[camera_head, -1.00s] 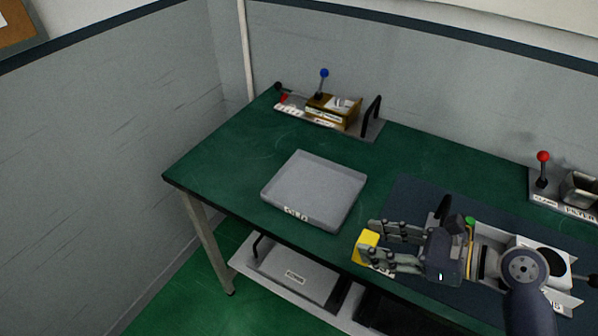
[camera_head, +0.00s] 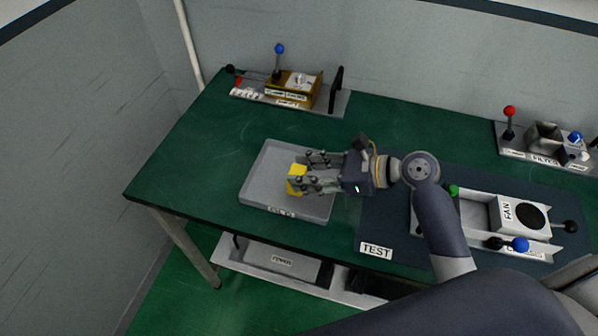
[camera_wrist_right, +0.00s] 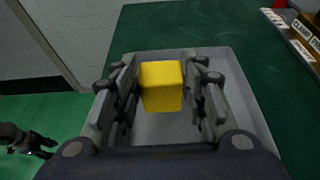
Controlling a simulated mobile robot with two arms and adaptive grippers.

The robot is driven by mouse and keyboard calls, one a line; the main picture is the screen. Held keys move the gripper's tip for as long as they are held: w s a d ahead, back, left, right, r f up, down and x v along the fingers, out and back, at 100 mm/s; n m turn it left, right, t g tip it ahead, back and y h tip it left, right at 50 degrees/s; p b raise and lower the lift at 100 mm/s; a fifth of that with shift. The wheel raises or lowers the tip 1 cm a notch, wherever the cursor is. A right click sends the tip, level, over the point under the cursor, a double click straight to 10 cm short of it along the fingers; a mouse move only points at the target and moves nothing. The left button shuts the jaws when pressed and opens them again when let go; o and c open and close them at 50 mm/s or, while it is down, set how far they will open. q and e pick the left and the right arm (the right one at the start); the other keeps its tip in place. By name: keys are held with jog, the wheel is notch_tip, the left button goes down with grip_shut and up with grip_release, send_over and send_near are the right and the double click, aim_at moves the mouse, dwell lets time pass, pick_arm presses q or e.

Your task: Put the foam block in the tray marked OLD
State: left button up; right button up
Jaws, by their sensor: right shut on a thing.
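The yellow foam block (camera_head: 297,178) is between the fingers of my right gripper (camera_head: 304,178), which is shut on it. In the right wrist view the foam block (camera_wrist_right: 161,86) sits between the two fingers, over the tray. The grey tray (camera_head: 258,188) lies on the green table, with a white label on its front wall whose lettering is too small to read surely. The tray's floor and rim also show in the right wrist view (camera_wrist_right: 240,85). The block appears above the tray floor; the exact height is unclear. At the left edge of the wrist view a dark gripper (camera_wrist_right: 25,138), apparently my left, hangs over the floor.
A fixture with a blue-knobbed lever (camera_head: 292,90) stands at the back left. A dark mat (camera_head: 385,215) marked TEST lies to the right, bearing a FAN unit (camera_head: 520,215). A FILTER fixture (camera_head: 545,145) is at the back right. The table left of the tray is clear.

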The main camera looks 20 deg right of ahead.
jog(key=shift+w+a+f, duration=0.15)
jog(key=shift+w+a, duration=0.15)
jog(key=shift+w, duration=0.3)
jog(key=shift+w+a+f, duration=0.15)
jog(key=shift+w+a, duration=0.1)
jog(key=shift+w, duration=0.35)
notch_tip(320, 180, down, 2)
jog(key=shift+s+f+p, duration=0.1)
jog(key=shift+p, duration=0.2)
jog(key=shift+f, duration=0.6)
pick_arm(q)
jog(key=shift+w+a+r, duration=0.3)
jog(key=shift+w+r, duration=0.15)
jog(key=shift+w, duration=0.2)
pick_arm(e)
jog(key=o, duration=0.7)
